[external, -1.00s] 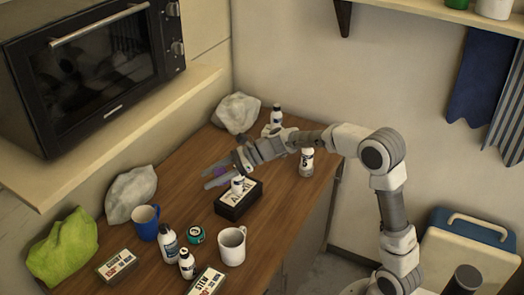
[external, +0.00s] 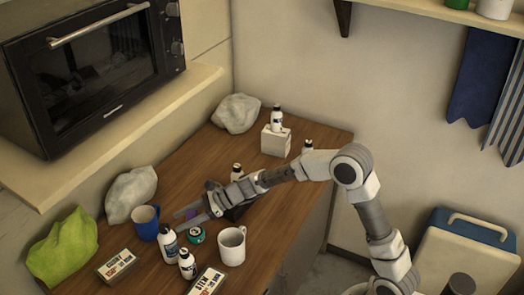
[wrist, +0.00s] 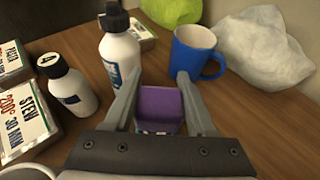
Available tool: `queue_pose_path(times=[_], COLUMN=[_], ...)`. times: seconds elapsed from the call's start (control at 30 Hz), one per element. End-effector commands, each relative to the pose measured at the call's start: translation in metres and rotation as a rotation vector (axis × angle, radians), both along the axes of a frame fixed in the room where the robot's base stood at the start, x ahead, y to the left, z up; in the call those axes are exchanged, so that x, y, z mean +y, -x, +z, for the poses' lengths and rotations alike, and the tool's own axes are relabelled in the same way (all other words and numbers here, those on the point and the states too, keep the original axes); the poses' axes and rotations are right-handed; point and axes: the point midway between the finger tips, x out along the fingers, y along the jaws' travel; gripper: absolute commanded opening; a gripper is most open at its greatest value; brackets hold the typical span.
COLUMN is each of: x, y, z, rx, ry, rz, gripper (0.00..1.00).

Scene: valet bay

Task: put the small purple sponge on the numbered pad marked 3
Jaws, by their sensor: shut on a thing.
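The small purple sponge (wrist: 158,105) is between the two fingers of my gripper (wrist: 158,88) in the wrist view. My gripper is shut on it. In the external view a bit of the purple sponge (external: 192,213) shows between the fingertips of my gripper (external: 187,213), above the counter, to the right of the blue mug (external: 146,222). I cannot make out a pad marked 3 in either view. A round teal and black item (external: 195,235) sits just below the gripper in the external view; its marking is not readable.
A white bottle (wrist: 118,48) stands close to the left finger, and the blue mug (wrist: 197,55) close to the right one. A smaller bottle (wrist: 66,88) has a 4 on its cap. A white mug (external: 232,246) and label boxes (external: 117,267) stand nearby.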

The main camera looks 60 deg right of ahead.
Motion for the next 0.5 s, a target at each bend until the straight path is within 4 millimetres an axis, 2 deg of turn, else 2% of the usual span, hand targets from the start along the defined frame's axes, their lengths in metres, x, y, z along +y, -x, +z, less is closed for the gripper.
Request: queue_pose_path(times=[0.3,0.5], x=[0.001,0.0], y=[0.0,-0.001], z=[-0.039,-0.04], rx=[0.002,0.0], ry=[-0.001,0.0], rz=[0.0,0.0], gripper=[0.05,0.05])
